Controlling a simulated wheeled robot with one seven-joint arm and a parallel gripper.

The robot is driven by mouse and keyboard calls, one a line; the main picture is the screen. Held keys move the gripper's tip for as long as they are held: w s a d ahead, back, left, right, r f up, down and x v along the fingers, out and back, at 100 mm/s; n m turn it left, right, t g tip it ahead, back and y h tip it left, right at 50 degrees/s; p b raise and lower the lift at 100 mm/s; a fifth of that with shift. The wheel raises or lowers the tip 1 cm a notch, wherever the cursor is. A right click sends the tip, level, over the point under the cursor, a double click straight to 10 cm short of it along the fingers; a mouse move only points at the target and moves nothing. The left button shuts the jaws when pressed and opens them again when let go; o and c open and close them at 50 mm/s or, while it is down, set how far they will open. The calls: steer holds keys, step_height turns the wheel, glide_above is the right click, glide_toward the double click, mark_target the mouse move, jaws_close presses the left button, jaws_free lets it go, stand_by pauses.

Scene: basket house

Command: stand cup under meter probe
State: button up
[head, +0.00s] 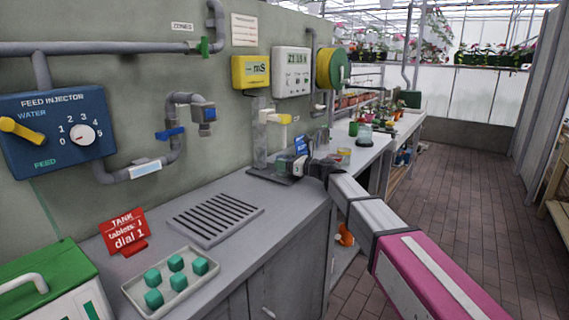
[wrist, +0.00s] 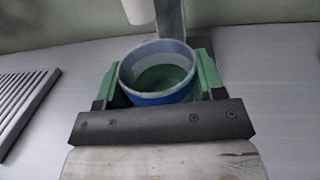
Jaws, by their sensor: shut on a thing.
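My gripper (wrist: 155,85) is shut on a cup (wrist: 157,98) with a blue band, held upright between green fingers. Green liquid shows inside the cup. In the head view my gripper (head: 300,167) is at the probe stand (head: 262,140) on the counter, and the cup is small and partly hidden there. The white probe (wrist: 138,10) shows above and beyond the cup's far rim in the wrist view, next to the grey post (wrist: 170,18). The yellow mS meter (head: 251,72) hangs on the wall above. I cannot tell whether the cup touches the stand's base.
A slotted drain grate (head: 216,217) lies on the grey counter left of the stand. A tray (head: 198,290) of green cubes and a red sign (head: 122,232) are nearer. The feed injector (head: 58,130) is on the wall. Pots stand farther along the bench.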

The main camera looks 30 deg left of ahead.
steer(key=o, duration=1)
steer(key=shift+f, duration=0.1)
steer(key=shift+c, duration=0.2)
steer(key=d, duration=1.2)
steer(key=shift+w, duration=0.3)
